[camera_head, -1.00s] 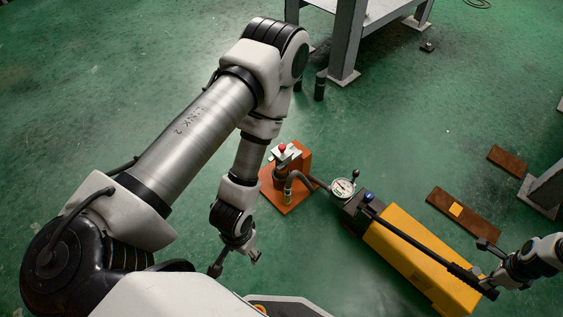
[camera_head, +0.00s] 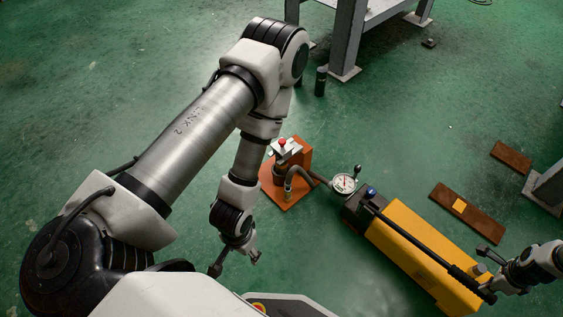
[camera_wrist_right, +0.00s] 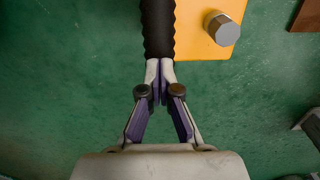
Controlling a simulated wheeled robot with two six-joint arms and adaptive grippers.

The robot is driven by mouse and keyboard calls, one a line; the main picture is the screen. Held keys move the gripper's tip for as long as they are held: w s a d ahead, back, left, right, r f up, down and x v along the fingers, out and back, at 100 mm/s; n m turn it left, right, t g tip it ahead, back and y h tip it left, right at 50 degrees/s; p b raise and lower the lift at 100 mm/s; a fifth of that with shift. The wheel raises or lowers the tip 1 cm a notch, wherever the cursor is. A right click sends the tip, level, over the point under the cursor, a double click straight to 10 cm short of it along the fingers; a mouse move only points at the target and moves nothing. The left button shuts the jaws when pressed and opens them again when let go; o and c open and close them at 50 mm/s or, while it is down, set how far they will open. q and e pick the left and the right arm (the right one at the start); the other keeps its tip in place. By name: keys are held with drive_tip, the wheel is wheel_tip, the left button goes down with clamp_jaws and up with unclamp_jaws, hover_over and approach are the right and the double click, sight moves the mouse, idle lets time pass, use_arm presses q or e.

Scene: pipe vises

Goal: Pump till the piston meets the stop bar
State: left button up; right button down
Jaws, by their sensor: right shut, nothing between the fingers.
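The yellow hand pump (camera_head: 420,258) lies on the floor at the lower right, with its black handle (camera_head: 415,238) slanting along it. My right gripper (camera_head: 486,272) is at the handle's outer end. In the right wrist view my right gripper (camera_wrist_right: 160,72) is shut with nothing between its fingers, and its tips are at the handle's black ribbed grip (camera_wrist_right: 158,28). My left gripper (camera_head: 236,264) is open and empty.
A grey steel table leg (camera_head: 347,45) and a dark cylinder (camera_head: 320,82) stand behind the press. Rusty plates (camera_head: 480,218) lie right of the pump, beside a grey post foot (camera_head: 546,188). The green floor between is clear.

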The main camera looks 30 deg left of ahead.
sight(480, 292)
drive_tip(key=shift+d+f+b, duration=0.15)
drive_tip(key=shift+f+b, duration=0.6)
drive_tip(key=shift+f, duration=0.45)
drive_tip(key=shift+d+f+b, duration=0.1)
drive_tip(key=shift+f+b, duration=0.65)
drive_tip(key=shift+f, duration=0.4)
drive_tip(key=shift+s+r, duration=0.1)
drive_tip(key=r+p, duration=0.5)
drive_tip(key=a+r+p, duration=0.1)
drive_tip(key=r+p, duration=0.1)
drive_tip(key=p, duration=0.1)
drive_tip(key=shift+r, duration=0.4)
wheel_tip(480, 292, up, 7)
drive_tip(key=a+p, duration=0.2)
drive_tip(key=p, duration=0.5)
drive_tip(key=shift+w, duration=0.45)
